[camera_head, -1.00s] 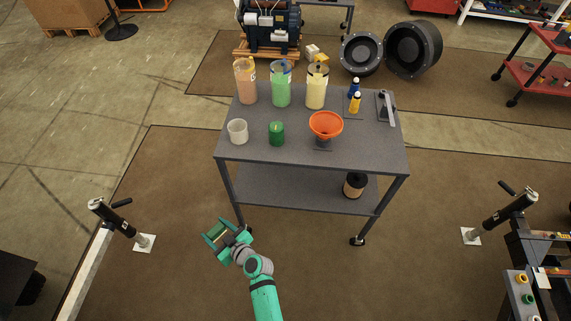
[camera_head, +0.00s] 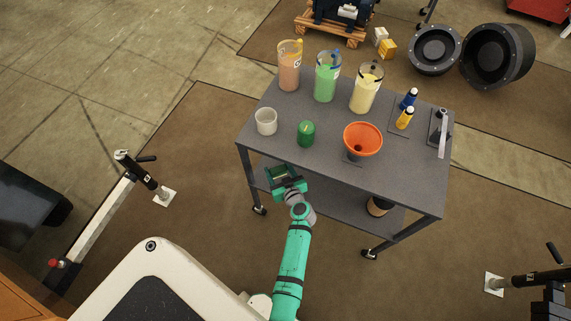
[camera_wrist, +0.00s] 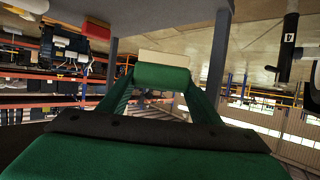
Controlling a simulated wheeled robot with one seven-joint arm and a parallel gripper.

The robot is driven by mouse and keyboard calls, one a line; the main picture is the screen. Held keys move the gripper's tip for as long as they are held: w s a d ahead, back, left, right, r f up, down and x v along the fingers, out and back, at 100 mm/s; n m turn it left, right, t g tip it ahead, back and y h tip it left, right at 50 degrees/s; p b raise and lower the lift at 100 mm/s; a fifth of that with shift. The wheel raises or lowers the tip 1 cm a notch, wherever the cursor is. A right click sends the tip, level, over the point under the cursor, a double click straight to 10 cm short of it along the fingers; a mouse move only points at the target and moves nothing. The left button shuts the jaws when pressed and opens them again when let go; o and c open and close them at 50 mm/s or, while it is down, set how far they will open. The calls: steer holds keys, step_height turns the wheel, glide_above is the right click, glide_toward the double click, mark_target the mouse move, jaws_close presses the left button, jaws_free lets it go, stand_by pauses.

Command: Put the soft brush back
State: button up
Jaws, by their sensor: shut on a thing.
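My gripper (camera_head: 287,183) is in front of and below the front edge of the grey table's top (camera_head: 290,150). In the wrist view its green fingers (camera_wrist: 160,100) are shut on a small block with a green part and a cream strip, which I take to be the soft brush (camera_wrist: 165,58). Where the brush belongs is not clear from these frames.
A pale-handled tool (camera_head: 442,130) lies at the right. A lower shelf (camera_head: 330,206) is partly hidden by my arm.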

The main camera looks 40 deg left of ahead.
steer(key=w+f, duration=0.2)
steer(key=w+a+f, duration=0.1)
steer(key=w+f, duration=0.2)
steer(key=w+a+f, duration=0.1)
steer(key=w+f, duration=0.1)
steer(key=w, duration=0.1)
steer(key=shift+a+f, duration=0.2)
steer(key=shift+a, duration=0.05)
steer(key=shift+w+f, duration=0.1)
steer(key=shift+f, duration=1.5)
steer(key=o, duration=1.4)
steer(key=shift+f, duration=0.1)
steer(key=v, duration=1.2)
